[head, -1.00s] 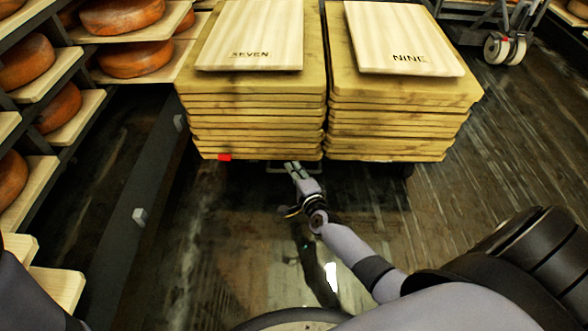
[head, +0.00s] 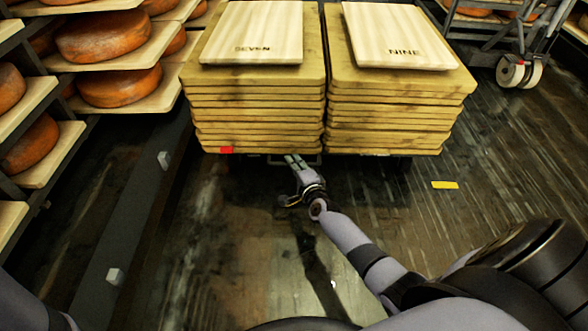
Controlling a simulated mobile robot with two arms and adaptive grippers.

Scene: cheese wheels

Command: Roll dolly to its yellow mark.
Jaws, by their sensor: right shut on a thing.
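The dolly (head: 276,162) is mostly hidden under two side-by-side stacks of wooden boards; only a low handle bar and dark parts show beneath them. The left stack (head: 262,105) has a pale board marked SEVEN on top, the right stack (head: 390,110) one marked NINE. My right gripper (head: 295,160) is shut on the handle at the near side. The yellow mark (head: 445,185) lies on the floor to the right of the dolly, nearer than the right stack's far end. My left gripper is out of view.
Shelves with orange cheese wheels (head: 103,35) line the left, with a dark floor rail (head: 140,220) beside them. A rack on white casters (head: 518,71) stands at the upper right. A red tag (head: 226,150) is on the left stack.

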